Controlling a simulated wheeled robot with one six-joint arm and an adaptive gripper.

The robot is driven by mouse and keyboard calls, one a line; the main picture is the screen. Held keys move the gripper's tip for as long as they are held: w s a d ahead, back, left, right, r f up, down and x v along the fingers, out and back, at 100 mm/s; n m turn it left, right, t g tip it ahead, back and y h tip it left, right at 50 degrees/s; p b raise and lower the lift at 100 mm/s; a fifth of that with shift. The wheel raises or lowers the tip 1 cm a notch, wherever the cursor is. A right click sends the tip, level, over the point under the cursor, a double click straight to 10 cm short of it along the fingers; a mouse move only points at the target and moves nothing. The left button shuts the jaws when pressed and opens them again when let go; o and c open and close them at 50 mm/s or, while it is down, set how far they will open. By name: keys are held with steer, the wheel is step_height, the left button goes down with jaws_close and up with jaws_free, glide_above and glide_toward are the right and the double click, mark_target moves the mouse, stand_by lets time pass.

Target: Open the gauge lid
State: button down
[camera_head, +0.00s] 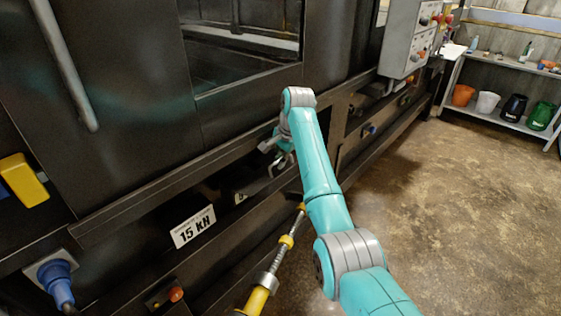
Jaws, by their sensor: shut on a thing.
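My gripper (279,163) is at the front of the compactor's lower beam, partly hidden behind my own wrist and forearm. It is shut on a dark flap, which looks like the gauge lid (262,186). The flap sticks out from the beam just below my fingers, next to a partly covered white label (240,198). The exact contact between fingers and lid is small and dark, and the gauge face cannot be made out.
A white "15 kN" plate (194,227) sits left of the lid. A yellow-and-steel rod (272,272) runs below my arm. A blue plug (58,280) and a red button (176,294) are at lower left. A grey control box (408,38) stands beyond. The floor at right is clear.

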steer(key=shift+a+f, duration=0.1)
steer(key=shift+f, duration=0.05)
steer(key=c, duration=1.2)
jaws_free()
steer(key=shift+c, duration=0.2)
steer(key=v, duration=1.2)
